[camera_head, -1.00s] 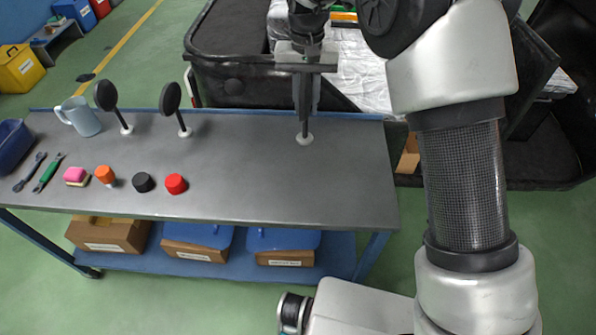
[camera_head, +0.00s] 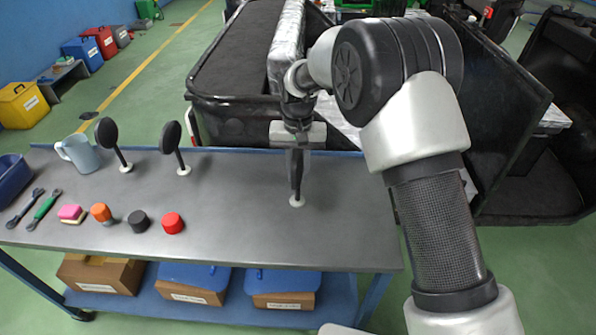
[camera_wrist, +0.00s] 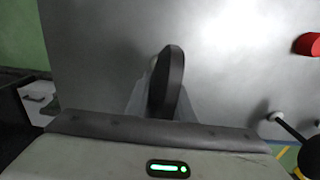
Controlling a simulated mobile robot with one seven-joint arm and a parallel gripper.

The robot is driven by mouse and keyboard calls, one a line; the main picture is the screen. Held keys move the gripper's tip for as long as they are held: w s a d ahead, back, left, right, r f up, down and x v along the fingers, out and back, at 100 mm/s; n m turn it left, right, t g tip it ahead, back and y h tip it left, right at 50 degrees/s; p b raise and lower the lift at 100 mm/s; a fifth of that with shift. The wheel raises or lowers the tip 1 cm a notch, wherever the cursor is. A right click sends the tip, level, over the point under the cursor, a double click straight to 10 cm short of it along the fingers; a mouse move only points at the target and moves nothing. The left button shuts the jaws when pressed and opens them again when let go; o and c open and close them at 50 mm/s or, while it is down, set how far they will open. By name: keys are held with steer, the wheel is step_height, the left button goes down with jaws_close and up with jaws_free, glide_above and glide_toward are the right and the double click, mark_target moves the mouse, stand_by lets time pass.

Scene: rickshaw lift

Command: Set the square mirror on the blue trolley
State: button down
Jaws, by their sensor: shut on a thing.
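The blue trolley (camera_head: 240,225) has a grey top, a blue frame and a blue lower shelf. My gripper (camera_head: 297,160) is over its right part, shut on a dark mirror on a stem with a white round base (camera_head: 297,202). The mirror is seen nearly edge-on, so its square outline does not show. Its base is at or just above the trolley top; I cannot tell if it touches. In the wrist view the mirror (camera_wrist: 169,80) stands between my fingers as a dark narrow shape, with the grey top behind.
Two round dark mirrors (camera_head: 106,132) (camera_head: 171,137) stand left on the trolley, beside a light blue mug (camera_head: 78,153). A black cap (camera_head: 138,221), a red cap (camera_head: 172,223) and tools lie near the front. The top's right end is clear. A black cart (camera_head: 235,115) stands behind.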

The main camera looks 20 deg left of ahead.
steer(key=shift+f, duration=0.1)
steer(key=c, duration=1.5)
jaws_free()
steer(key=shift+c, duration=0.2)
step_height(320, 180, up, 12)
steer(key=shift+r+p, duration=0.15)
steer(key=shift+p, duration=0.4)
